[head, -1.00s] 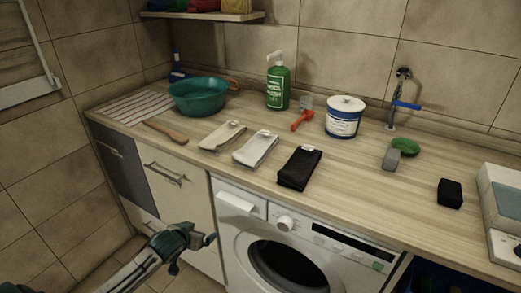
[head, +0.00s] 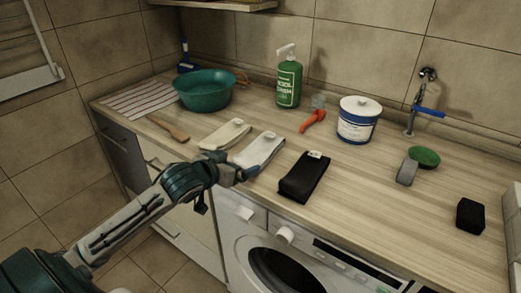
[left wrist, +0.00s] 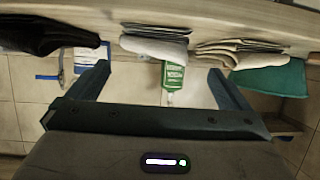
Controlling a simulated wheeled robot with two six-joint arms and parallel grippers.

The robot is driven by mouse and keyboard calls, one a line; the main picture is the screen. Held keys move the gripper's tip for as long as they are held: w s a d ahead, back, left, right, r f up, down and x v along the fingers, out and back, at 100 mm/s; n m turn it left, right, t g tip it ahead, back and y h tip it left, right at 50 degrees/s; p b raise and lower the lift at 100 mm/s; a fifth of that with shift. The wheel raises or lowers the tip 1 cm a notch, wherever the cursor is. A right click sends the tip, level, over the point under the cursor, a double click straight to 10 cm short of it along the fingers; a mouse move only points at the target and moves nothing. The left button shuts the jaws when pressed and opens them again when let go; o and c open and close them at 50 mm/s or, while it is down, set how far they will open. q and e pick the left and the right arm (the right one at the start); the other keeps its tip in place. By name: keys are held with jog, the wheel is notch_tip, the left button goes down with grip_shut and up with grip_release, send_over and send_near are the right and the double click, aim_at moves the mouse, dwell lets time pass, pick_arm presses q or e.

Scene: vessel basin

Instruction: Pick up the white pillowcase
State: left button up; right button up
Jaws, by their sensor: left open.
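The white pillowcase (head: 259,149) lies folded on the wooden counter, with a small pale tag at its far end. It lies between a cream folded cloth (head: 225,134) and a black folded cloth (head: 304,178). My left gripper (head: 247,174) is at the near end of the white pillowcase, by the counter's front edge, and partly covers that end. In the left wrist view the open fingers (left wrist: 158,66) are apart with nothing between them, and the white pillowcase (left wrist: 155,46) shows just beyond the tips. I cannot tell whether they touch it. My right gripper is not in view.
A teal basin (head: 205,91), a wooden brush (head: 168,129), a green bottle (head: 289,83), a red-handled tool (head: 312,121) and a white-and-blue tub (head: 357,122) stand or lie around. A washing machine (head: 285,257) is below. Counter right of the black cloth is mostly clear.

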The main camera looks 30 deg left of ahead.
aim_at(244, 159)
pick_arm(q)
jog(key=x, duration=0.2)
jog(key=shift+w+f, duration=0.15)
jog(key=shift+w, duration=0.05)
jog(key=shift+w+f, duration=0.15)
jog(key=shift+w, duration=0.3)
jog(key=shift+w+d, duration=0.15)
jog(key=shift+w, duration=0.15)
jog(key=p+x, duration=0.1)
jog(key=x, duration=0.2)
jog(key=shift+w+d, duration=0.15)
jog(key=shift+d, duration=0.05)
jog(key=shift+w+f, duration=0.25)
jog(key=shift+w, duration=0.3)
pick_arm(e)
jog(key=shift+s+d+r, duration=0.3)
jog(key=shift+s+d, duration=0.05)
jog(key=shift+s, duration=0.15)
pick_arm(q)
jog(key=shift+c, duration=0.4)
jog(key=c, duration=1.1)
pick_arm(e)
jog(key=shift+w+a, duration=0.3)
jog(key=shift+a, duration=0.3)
pick_arm(q)
jog(key=shift+r, duration=0.1)
